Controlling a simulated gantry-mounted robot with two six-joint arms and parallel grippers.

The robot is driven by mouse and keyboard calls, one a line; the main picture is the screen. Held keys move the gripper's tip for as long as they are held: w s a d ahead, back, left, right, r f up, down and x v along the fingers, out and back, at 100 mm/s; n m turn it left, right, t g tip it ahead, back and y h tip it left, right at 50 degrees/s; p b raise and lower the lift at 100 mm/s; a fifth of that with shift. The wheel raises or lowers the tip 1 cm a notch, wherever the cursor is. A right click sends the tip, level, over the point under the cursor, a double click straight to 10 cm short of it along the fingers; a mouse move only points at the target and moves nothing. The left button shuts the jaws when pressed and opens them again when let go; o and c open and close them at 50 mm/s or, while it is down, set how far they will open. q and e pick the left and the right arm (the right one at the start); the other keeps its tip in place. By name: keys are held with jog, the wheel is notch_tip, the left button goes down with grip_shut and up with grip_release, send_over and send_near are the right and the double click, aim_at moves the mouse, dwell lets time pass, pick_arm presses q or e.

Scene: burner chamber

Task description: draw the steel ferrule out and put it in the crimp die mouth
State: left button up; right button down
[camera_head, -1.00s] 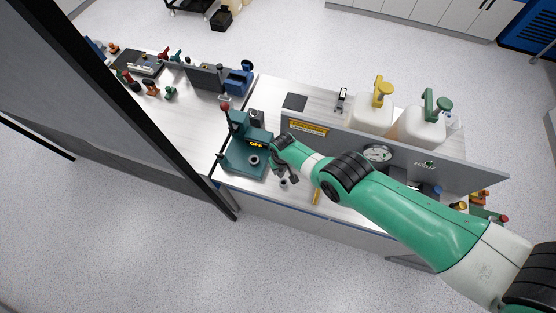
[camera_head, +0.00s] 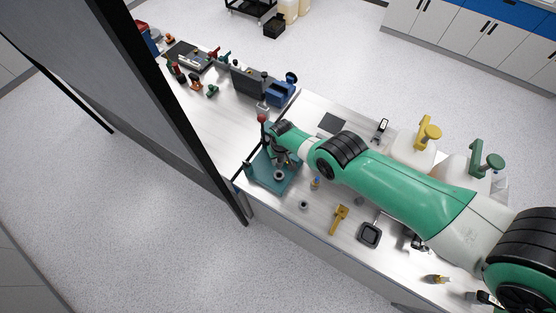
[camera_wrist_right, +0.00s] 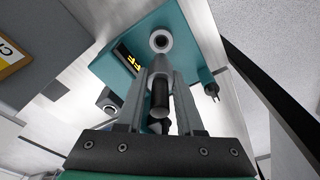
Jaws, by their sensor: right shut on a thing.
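The teal crimp press (camera_head: 262,176) stands on the bench. Its round grey die mouth (camera_head: 279,176) faces up and also shows in the right wrist view (camera_wrist_right: 160,41). My right gripper (camera_head: 284,161) is over the press, beside the die mouth in the head view. In the right wrist view its fingers (camera_wrist_right: 161,85) are shut on a dark cylinder, the steel ferrule (camera_wrist_right: 160,97). The ferrule appears apart from the die mouth; the exact gap is hard to tell. A small grey round holder (camera_head: 304,205) stands on the bench in front of the press. My left gripper is out of view.
The press has a red-knobbed lever (camera_head: 262,118) at its back. A yellow tool (camera_head: 339,219) and a dark square tray (camera_head: 370,234) lie to the right. A small bottle (camera_head: 315,183) stands near the gripper. Bare bench lies left of the press.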

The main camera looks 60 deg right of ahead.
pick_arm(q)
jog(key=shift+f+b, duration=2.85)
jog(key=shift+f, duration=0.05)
pick_arm(e)
send_over(279, 171)
jog(key=a, duration=0.1)
jog(key=shift+s+a+f, duration=0.1)
jog(key=shift+s+f, duration=0.1)
jog(key=shift+f, duration=1.25)
jog(key=shift+s+a+f, duration=0.1)
jog(key=shift+s+f, duration=0.05)
jog(key=shift+f, duration=1.3)
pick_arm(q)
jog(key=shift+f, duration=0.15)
pick_arm(e)
jog(key=shift+f, duration=0.1)
jog(key=shift+f+b, duration=1.9)
jog(key=shift+b, duration=0.1)
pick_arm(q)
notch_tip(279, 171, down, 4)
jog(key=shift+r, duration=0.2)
pick_arm(e)
jog(key=shift+c, duration=2.3)
grip_release()
jog(key=shift+r, duration=0.1)
